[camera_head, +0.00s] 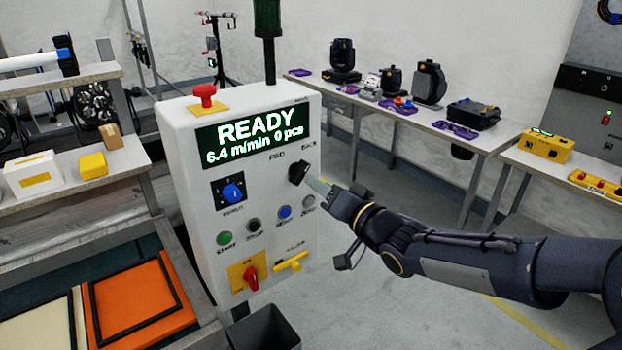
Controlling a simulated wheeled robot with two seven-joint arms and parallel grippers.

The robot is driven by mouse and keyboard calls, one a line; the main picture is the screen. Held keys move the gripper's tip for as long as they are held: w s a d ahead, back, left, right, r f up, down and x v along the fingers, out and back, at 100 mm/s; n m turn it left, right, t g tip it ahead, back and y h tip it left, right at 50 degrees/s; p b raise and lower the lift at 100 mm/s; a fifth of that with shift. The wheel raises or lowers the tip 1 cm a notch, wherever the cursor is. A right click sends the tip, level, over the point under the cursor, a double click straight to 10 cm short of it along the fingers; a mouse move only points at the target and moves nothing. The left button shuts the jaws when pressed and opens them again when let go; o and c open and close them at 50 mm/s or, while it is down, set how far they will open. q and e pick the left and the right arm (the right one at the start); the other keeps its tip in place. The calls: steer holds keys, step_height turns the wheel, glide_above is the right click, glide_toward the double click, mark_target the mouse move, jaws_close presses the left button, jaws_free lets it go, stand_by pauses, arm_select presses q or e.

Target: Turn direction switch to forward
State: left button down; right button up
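The direction switch (299,173) is a black knob at the right side of the white control box's front (190,160), below the labels FWD and BACK. It looks turned toward the BACK label on the right, though its exact setting is hard to read. The finger gap is not clear from this angle. My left gripper is not in view.
The box also carries a red mushroom button (205,93), a READY display (252,133), a blue knob (232,191), several push buttons, a red rotary switch (251,277) and a yellow handle (291,262). A dark bin (264,330) stands below. Tables line the back and left.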

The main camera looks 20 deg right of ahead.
mark_target(304, 173)
steer(key=p+x, duration=0.1)
steer(key=x, duration=0.5)
steer(key=shift+d, duration=0.1)
jaws_close()
